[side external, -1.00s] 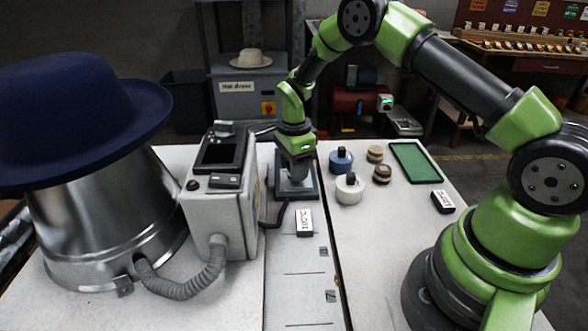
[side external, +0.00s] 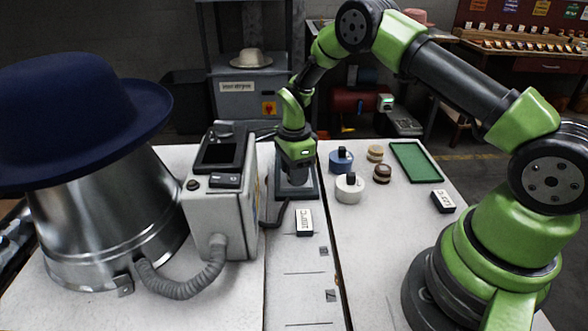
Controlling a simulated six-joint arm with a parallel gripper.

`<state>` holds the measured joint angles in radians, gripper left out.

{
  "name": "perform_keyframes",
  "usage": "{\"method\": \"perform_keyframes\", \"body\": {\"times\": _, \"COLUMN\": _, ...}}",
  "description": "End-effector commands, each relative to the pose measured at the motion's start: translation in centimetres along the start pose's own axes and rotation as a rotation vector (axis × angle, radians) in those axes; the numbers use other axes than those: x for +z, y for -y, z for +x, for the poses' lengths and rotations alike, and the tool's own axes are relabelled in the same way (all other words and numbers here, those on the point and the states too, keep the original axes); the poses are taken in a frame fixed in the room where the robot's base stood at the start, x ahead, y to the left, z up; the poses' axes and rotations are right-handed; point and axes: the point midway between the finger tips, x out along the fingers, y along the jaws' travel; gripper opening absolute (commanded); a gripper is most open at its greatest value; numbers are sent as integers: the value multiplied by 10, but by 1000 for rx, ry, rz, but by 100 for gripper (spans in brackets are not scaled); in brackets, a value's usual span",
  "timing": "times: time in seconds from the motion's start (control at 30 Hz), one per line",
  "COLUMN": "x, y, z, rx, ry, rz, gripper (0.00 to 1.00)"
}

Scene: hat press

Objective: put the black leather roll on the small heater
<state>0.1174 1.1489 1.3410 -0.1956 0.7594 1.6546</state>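My gripper (side external: 296,180) points straight down over a small dark-grey unit with a flat base, likely the small heater (side external: 309,191), behind the white control box. The fingers are dark against the dark unit, so I cannot tell whether they are open or shut. I cannot make out the black leather roll; it may be hidden at the fingertips. To the right of the gripper stand a blue roll (side external: 341,163) and a white roll (side external: 349,192), each with a black piece on top.
A white control box (side external: 232,220) with a grey hose stands left of the gripper. A metal cone bearing a navy hat (side external: 75,115) fills the far left. A green mat (side external: 416,162) and a dark labelled block (side external: 443,202) lie right. Another labelled block (side external: 304,222) is in front.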

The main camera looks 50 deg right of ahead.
Motion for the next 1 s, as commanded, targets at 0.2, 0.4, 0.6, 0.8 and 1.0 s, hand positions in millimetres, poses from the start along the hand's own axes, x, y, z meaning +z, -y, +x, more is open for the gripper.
{"method": "perform_keyframes", "body": {"times": 0.2, "x": 1, "y": 1, "z": -1, "rx": -11, "ry": 3, "rz": -2, "gripper": 53}}
{"method": "perform_keyframes", "body": {"times": 0.4, "x": 1, "y": 1, "z": -43, "rx": -12, "ry": 2, "rz": -5, "gripper": 53}}
{"method": "perform_keyframes", "body": {"times": 0.6, "x": 1, "y": 1, "z": -88, "rx": -10, "ry": 2, "rz": -6, "gripper": 53}}
{"method": "perform_keyframes", "body": {"times": 0.8, "x": 0, "y": 0, "z": -116, "rx": -6, "ry": 1, "rz": -7, "gripper": 53}}
{"method": "perform_keyframes", "body": {"times": 1.0, "x": 0, "y": -1, "z": -125, "rx": -5, "ry": 1, "rz": -10, "gripper": 53}}
